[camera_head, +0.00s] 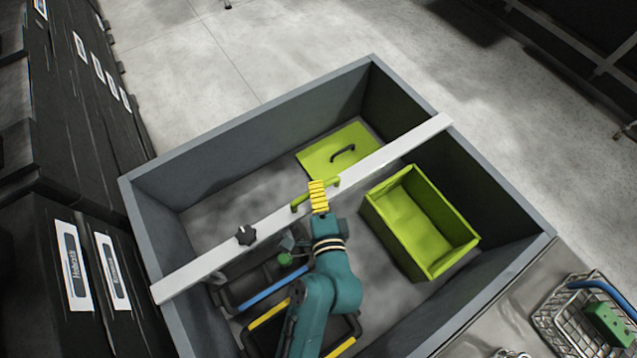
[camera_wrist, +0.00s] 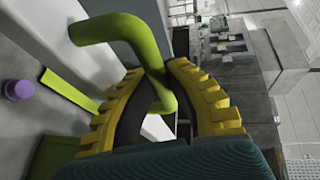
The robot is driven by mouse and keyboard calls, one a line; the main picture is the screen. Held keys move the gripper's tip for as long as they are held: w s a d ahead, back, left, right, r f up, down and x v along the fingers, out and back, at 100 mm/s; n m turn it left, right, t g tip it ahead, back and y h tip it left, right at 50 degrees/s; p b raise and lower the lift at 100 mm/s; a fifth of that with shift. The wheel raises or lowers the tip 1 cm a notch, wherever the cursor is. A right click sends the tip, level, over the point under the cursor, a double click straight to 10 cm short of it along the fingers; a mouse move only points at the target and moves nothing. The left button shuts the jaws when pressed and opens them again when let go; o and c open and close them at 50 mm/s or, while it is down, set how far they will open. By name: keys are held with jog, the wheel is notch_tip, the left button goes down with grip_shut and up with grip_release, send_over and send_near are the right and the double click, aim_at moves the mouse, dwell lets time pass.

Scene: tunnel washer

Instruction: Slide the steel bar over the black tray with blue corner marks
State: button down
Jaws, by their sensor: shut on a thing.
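The steel bar (camera_head: 390,153) spans the grey bin diagonally in the head view, its ends resting on the left and right rims. A green handle (camera_head: 300,202) sits at its middle and a black knob (camera_head: 246,236) to the left. My gripper (camera_head: 320,187) is shut on the green handle. In the wrist view the yellow fingers (camera_wrist: 160,95) close around the bent green handle (camera_wrist: 105,28), beside the pale bar (camera_wrist: 95,60). A black tray with a blue mark (camera_head: 270,292) lies in the bin's lower left, below the bar, partly hidden by my arm and the bar.
A black tray with yellow marks (camera_head: 268,317) lies nearer, partly behind my arm. A green open box (camera_head: 447,250) stands right of the bar. A green lid with a dark handle (camera_head: 330,146) lies beyond it. The grey bin's walls (camera_head: 250,125) surround these. A wire basket (camera_head: 555,322) stands outside, lower right.

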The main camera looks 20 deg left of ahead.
jog(key=c, duration=1.3)
grip_release()
jog(key=shift+s+d, duration=0.1)
jog(key=v, duration=1.1)
jog(key=shift+s+d, duration=0.2)
jog(key=shift+s, duration=0.2)
